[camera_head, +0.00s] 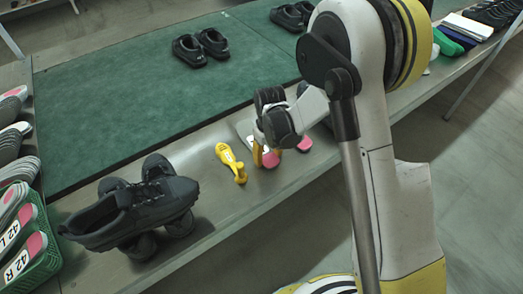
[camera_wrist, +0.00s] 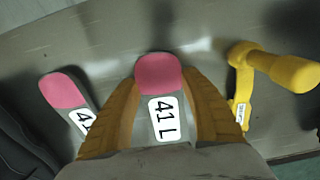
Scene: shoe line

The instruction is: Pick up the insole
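A grey insole with a pink heel and a white "41 L" label (camera_wrist: 158,75) lies on the table in the wrist view, between the two yellow fingers of my gripper (camera_wrist: 158,90). The fingers stand apart on either side of it; firm contact is not visible. A second pink-heeled insole (camera_wrist: 64,90) lies to its left, its label partly cut off by my finger. In the head view my gripper (camera_head: 265,156) is low over the table's front strip, mostly hiding the first insole; the second insole's pink heel (camera_head: 304,143) shows to its right.
A yellow tool (camera_head: 231,161) lies close beside my gripper; it also shows in the wrist view (camera_wrist: 243,80). The green mat (camera_head: 120,90) is largely clear.

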